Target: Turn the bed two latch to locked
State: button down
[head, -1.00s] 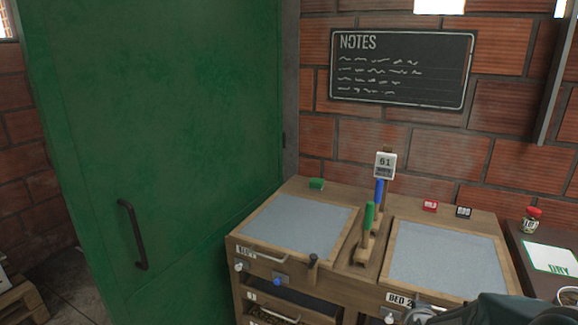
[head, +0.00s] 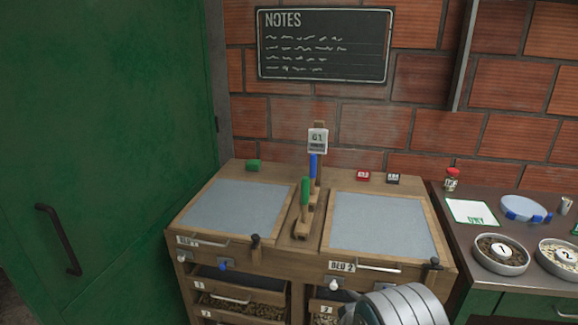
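The bed two panel (head: 385,223) is a grey flat bed in a wooden frame, on the right of the wooden cabinet. Its front has a "BED 2" label (head: 342,266) and a metal handle (head: 378,268). A dark upright latch (head: 433,264) stands at the right end of that front edge. A white knob (head: 335,285) sits below the label. My gripper (head: 350,312) is at the bottom edge, in front of the cabinet and below the handle, apart from the latch. Its rounded grey body hides part of the lower front, and its fingers are too hidden to read.
Bed one (head: 240,205) lies to the left with its own dark latch (head: 255,242). Green and blue levers (head: 305,193) stand between the beds. A dark side table (head: 520,277) with dishes is at right. A green door (head: 110,150) fills the left.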

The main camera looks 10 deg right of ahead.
aim_at(435, 261)
jog(key=z, duration=1.3)
jog(key=i+j+z, duration=0.15)
